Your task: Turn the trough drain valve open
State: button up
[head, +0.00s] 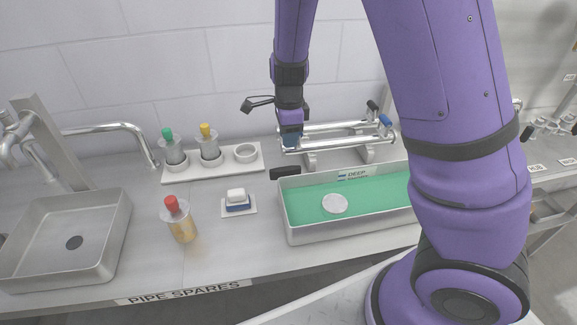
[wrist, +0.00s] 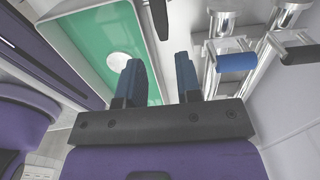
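My gripper (head: 291,138) points down behind the back left corner of the trough. In the wrist view its two blue fingers (wrist: 158,78) stand apart with nothing between them. The steel trough (head: 288,210) holds green liquid and a round white disc (head: 334,203). A black bar handle (head: 285,172) sits at the trough's back left corner, just below my gripper and apart from it. This black handle (wrist: 158,18) shows beyond the fingers in the wrist view. No label marks it as the drain valve. Another valve handle, blue (head: 385,120), is on the pipes behind; it also shows in the wrist view (wrist: 236,62).
Chrome pipes (head: 335,127) run behind the trough, with a second black handle (head: 372,106). A rack (head: 248,170) holds bottles with green and yellow caps. A red-capped bottle (head: 180,220) and a small block on a card (head: 238,208) stand left of the trough. A sink (head: 105,235) is far left.

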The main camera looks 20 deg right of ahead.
aim_at(289, 168)
notch_tip(289, 168, down, 11)
jog(key=shift+r, duration=0.1)
dwell(0.4)
jog(key=shift+c, duration=0.2)
grip_shut()
